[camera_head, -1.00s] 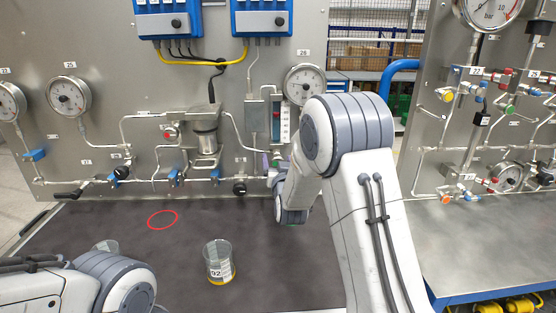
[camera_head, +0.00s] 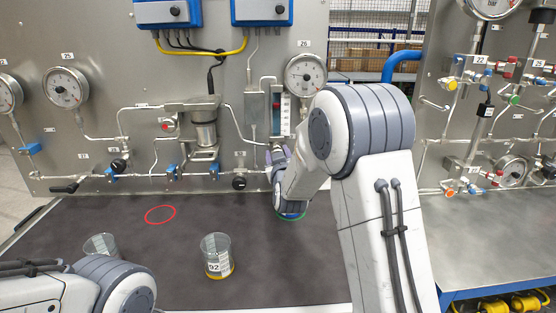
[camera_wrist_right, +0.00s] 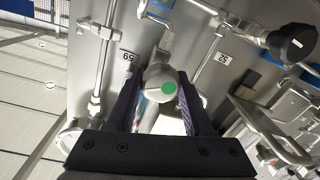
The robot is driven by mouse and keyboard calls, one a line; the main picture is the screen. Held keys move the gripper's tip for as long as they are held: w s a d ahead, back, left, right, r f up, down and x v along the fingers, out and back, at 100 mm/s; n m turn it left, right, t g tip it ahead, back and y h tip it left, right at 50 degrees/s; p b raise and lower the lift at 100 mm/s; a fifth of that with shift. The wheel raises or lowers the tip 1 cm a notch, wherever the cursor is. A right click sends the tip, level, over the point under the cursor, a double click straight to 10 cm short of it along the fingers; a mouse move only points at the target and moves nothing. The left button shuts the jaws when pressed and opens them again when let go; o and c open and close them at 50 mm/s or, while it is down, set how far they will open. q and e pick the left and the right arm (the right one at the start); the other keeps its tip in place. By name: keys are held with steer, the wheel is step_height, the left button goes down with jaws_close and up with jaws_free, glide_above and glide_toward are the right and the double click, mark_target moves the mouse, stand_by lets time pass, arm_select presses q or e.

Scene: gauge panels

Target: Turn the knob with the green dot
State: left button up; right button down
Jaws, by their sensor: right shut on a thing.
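The knob with the green dot (camera_wrist_right: 168,88) shows in the right wrist view as a rounded grey-white cap with the dot on its end face. My right gripper (camera_wrist_right: 161,92) has its two dark fingers on either side of the cap and is shut on it. In the head view my right gripper (camera_head: 278,155) is at the panel, under the sight-glass unit (camera_head: 285,115), and my own arm partly covers it. The knob itself is hidden there. My left arm is at the bottom left of the head view, with its gripper out of the picture.
A glass beaker (camera_head: 217,256) with yellow at its base stands on the dark bench (camera_head: 110,235), and another beaker (camera_head: 100,246) is partly behind my left arm. A black round knob (camera_head: 240,183) and pipes are left of my right gripper. A gauge (camera_head: 306,76) is above.

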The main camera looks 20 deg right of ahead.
stand_by(0.3)
steer(key=shift+c, duration=1.5)
jaws_free()
steer(key=b+v, duration=0.2)
steer(key=v, duration=0.8)
steer(key=shift+s, duration=0.2)
steer(key=shift+a, duration=0.25)
